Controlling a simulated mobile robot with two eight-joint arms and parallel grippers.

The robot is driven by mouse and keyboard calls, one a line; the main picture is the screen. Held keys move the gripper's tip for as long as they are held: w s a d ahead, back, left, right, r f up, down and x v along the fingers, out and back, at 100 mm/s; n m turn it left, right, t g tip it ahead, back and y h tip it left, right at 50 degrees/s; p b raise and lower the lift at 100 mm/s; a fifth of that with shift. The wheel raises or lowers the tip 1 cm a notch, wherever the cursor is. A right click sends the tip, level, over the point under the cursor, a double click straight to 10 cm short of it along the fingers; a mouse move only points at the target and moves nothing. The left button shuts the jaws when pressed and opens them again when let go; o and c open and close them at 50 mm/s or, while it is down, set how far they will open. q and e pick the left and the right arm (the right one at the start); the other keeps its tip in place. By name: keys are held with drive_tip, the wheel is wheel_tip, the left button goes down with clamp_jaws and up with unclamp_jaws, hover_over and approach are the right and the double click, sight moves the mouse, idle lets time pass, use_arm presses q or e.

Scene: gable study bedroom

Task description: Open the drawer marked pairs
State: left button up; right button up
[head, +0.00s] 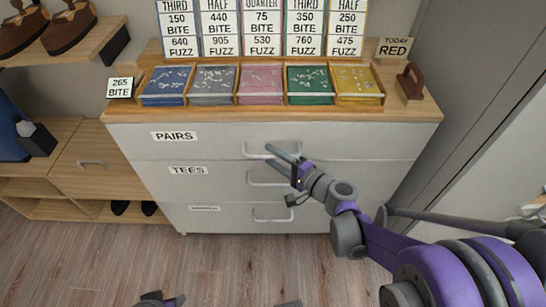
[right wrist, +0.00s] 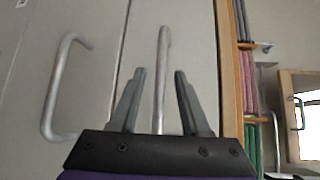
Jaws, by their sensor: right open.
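The drawer marked pairs (head: 215,143) is the top drawer of a white chest and is shut, its front flush with the drawers below. Its label (head: 174,136) reads PAIRS. Its grey bar handle (head: 257,150) is partly covered by my right gripper (head: 282,157), which reaches in from the right. In the right wrist view, the handle (right wrist: 161,75) lies between the two open fingers of the right gripper (right wrist: 160,85), with a gap on each side.
The TEES drawer (head: 210,180) is below, its handle (right wrist: 58,90) left in the wrist view. A lower drawer (head: 220,219) is also shut. Several filled bins, including a blue one (head: 166,86), and a brown block (head: 410,82) stand on top.

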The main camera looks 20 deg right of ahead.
drive_tip(key=shift+w, duration=0.1)
clamp_jaws()
idle(1.4)
